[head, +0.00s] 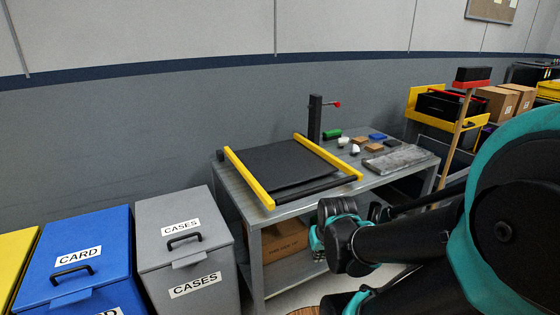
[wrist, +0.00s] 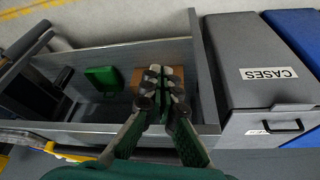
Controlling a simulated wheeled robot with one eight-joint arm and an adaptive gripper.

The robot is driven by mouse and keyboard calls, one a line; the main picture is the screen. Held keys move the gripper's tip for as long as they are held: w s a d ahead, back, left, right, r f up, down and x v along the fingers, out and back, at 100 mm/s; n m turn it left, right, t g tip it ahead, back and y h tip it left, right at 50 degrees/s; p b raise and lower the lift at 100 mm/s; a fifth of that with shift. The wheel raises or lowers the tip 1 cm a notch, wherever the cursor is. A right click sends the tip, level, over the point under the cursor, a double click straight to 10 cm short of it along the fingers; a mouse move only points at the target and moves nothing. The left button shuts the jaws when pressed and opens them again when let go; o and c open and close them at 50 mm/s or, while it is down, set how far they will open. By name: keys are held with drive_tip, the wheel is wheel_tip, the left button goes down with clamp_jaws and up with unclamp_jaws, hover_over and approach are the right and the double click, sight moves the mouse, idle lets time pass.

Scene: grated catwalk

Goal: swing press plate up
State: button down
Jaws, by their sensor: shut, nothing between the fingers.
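The press plate (head: 288,165) is a flat black panel lying down on the grey workbench (head: 258,222), between two yellow side bars (head: 248,178). A dark roller or bar (head: 310,190) runs along its front edge. A dark upright post (head: 315,118) with a red-tipped handle (head: 333,104) stands behind it. My gripper (wrist: 160,78) is shut and empty in the wrist view, over the bench's lower shelf area and apart from the plate. In the head view my arm hides the fingertips. A yellow piece (wrist: 82,157) shows at the wrist view's lower left.
Grey (head: 183,235) and blue (head: 75,255) lidded bins stand left of the bench. Small blocks and a grey slab (head: 400,158) lie on its right half. A cardboard box (head: 285,240) sits below. A yellow rack (head: 448,115) stands at right.

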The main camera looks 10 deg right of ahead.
drive_tip(key=c, duration=2.1)
unclamp_jaws()
drive_tip(key=shift+w, duration=0.1)
drive_tip(key=o, duration=0.8)
drive_tip(key=w+d+r+m, duration=0.2)
drive_tip(key=w+r+m, duration=0.3)
drive_tip(key=w+r, duration=0.4)
drive_tip(key=w, duration=0.3)
drive_tip(key=shift+w+d+g, duration=0.25)
drive_tip(key=shift+d+g, duration=0.1)
drive_tip(key=shift+g, duration=0.05)
wheel_tip(320, 180, up, 12)
drive_tip(key=m+g, duration=0.1)
drive_tip(key=m, duration=0.8)
hover_over(321, 186)
drive_tip(key=s+d, duration=0.1)
drive_tip(key=s, duration=0.2)
drive_tip(key=shift+y, duration=0.4)
drive_tip(key=x, duration=1.7)
drive_tip(key=shift+s+f, duration=0.1)
drive_tip(key=shift+s, duration=0.25)
clamp_jaws()
